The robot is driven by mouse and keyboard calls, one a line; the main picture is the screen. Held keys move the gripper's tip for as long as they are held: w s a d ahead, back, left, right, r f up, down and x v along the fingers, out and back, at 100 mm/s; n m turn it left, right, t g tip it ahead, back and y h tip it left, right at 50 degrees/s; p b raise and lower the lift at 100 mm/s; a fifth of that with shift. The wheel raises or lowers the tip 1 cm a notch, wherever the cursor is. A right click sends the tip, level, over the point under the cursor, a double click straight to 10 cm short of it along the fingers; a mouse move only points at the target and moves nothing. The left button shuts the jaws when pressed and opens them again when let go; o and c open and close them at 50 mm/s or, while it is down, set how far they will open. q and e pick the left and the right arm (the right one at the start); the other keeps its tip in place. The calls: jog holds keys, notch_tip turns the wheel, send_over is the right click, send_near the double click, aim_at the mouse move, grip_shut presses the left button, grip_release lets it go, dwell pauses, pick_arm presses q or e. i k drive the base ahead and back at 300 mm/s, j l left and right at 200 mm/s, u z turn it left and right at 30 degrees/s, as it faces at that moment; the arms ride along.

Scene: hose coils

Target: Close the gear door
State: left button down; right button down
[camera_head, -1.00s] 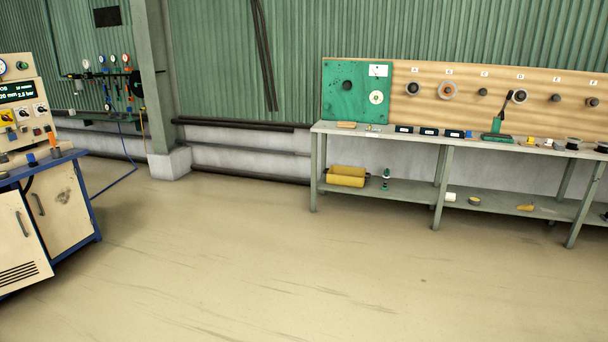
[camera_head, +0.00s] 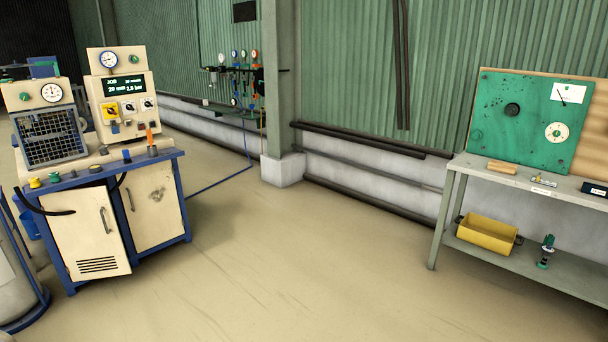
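Nothing in view is clearly marked as the gear door. A blue-framed machine bench (camera_head: 188,205) stands at the left with two cream doors below. The left cream door (camera_head: 92,235), with a handle and vent slots, sits at an angle to the front and looks ajar. The right cream door (camera_head: 152,207) looks flush with the frame. A dark mesh-fronted panel (camera_head: 52,140) stands on top of the bench under a gauge. A green panel (camera_head: 528,118) with a dark knob and a pale dial stands on the right workbench. Neither of my grippers shows.
The right workbench (camera_head: 446,200) has a yellow bin (camera_head: 487,235) and a small green-and-black item (camera_head: 546,251) on its lower shelf. A pillar (camera_head: 282,90) stands at the wall. A grey rounded object (camera_head: 15,280) is at the lower left. The floor between the benches is clear.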

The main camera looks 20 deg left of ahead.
aim_at(89, 242)
jog(key=i+j+u, duration=0.3)
jog(key=i+u, duration=0.15)
jog(key=i+j+u, duration=0.15)
jog(key=i+u, duration=0.8)
jog(key=i+l+u, duration=0.3)
jog(key=i+u, duration=0.15)
